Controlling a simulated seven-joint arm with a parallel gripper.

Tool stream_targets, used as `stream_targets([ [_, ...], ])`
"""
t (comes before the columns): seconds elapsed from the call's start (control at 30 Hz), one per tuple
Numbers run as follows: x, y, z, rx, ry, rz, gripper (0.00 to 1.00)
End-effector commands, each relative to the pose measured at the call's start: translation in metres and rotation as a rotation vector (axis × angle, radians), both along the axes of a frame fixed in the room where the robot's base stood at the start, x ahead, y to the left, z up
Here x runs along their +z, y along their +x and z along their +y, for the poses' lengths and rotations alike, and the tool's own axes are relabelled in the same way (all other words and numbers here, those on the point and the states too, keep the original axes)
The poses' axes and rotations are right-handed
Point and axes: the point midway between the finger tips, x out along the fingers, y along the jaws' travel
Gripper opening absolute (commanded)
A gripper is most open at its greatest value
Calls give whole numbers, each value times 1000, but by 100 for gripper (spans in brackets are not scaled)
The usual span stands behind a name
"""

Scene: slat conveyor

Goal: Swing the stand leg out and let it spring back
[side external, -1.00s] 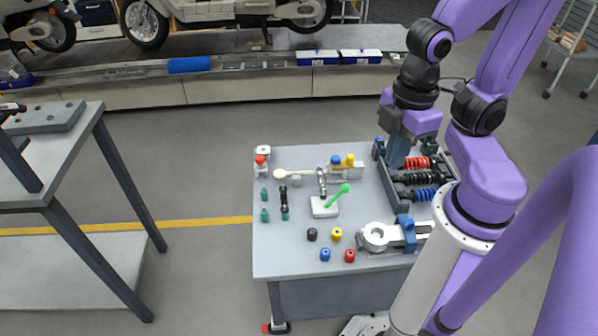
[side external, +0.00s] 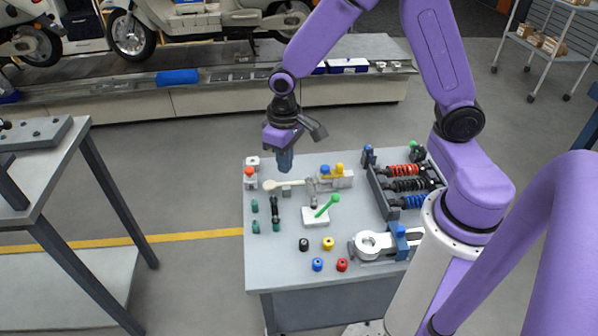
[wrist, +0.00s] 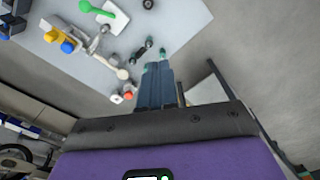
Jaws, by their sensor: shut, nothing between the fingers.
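A cream lever with a round end (side external: 270,185) lies along the back left of the grey work table; it may be the stand leg. It also shows in the wrist view (wrist: 110,62). A small grey block (side external: 287,191) stands beside it. My gripper (side external: 285,168) is shut and empty, pointing down just behind the lever in the side view, and appears above the table. In the wrist view its blue fingers (wrist: 158,80) are together, to the right of the lever's round end. I cannot tell the exact height or any contact.
A green-handled lever (side external: 328,205) rises from a white block (side external: 314,217). Near the cream lever are a red-topped fixture (side external: 250,172) and blue and yellow knobs (side external: 333,170). A tray (side external: 378,192) of shock absorbers stands right. Several coloured caps lie at the front.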

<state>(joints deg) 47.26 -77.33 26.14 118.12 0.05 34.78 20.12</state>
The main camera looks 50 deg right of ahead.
Motion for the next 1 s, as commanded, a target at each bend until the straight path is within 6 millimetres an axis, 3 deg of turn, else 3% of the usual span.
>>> stream_targets([
  [0.1,-36,36,-23,-170,-4,9,0],
  [0.3,-100,81,-74,-451,-4,13,0],
  [0.43,-145,98,-112,-630,-4,17,0],
  [0.6,-196,105,-158,-828,-4,19,0],
  [0.8,-226,104,-185,-945,-2,18,0],
  [1.0,-235,104,-188,-961,-1,17,0],
])
